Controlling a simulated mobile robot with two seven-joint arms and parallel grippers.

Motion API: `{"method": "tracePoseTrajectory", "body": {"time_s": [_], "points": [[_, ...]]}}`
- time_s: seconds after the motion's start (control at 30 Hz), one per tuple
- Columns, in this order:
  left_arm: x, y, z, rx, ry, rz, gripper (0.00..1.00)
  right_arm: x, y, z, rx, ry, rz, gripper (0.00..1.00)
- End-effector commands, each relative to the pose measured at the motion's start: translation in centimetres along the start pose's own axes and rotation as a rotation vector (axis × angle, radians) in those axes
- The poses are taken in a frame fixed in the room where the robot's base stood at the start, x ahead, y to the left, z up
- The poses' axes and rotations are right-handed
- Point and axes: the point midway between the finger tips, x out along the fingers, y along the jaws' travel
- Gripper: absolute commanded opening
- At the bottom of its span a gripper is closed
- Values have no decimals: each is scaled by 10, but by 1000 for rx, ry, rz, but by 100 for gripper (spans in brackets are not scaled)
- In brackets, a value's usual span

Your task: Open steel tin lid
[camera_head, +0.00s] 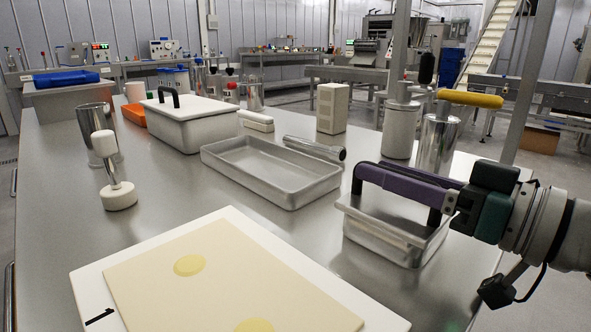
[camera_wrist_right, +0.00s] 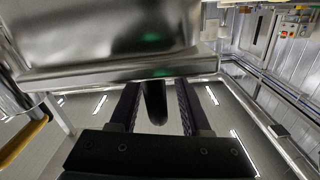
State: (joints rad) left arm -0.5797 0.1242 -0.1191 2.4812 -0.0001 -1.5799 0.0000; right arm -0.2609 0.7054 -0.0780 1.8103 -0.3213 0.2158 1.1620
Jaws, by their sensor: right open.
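The steel tin (camera_head: 385,250) stands at the right of the table, with its steel lid (camera_head: 392,222) on. The lid has a black arched handle (camera_head: 357,183). My right gripper (camera_head: 376,172) comes in from the right, its purple fingers lying along the handle and hiding much of it. In the right wrist view, the lid (camera_wrist_right: 110,76) fills the top, and the black handle (camera_wrist_right: 154,103) shows between the two open fingers, with gaps on both sides. My left gripper is out of view.
An empty steel tray (camera_head: 270,172) lies left of the tin. A white board (camera_head: 88,283) with a dough sheet (camera_head: 215,270) is in front. Tall canisters (camera_head: 437,142) stand behind the tin. A white-lidded box (camera_head: 190,128) stands farther back.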

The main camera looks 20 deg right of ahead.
Motion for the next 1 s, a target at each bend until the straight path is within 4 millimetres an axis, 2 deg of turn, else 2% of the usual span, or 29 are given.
{"method": "tracePoseTrajectory", "body": {"time_s": [0.17,0.57,1.0], "points": [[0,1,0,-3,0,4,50,0,0,0,0,0,0,46],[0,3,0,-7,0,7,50,0,0,0,0,0,-1,1],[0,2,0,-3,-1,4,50,0,-1,-1,1,2,-2,0]]}}
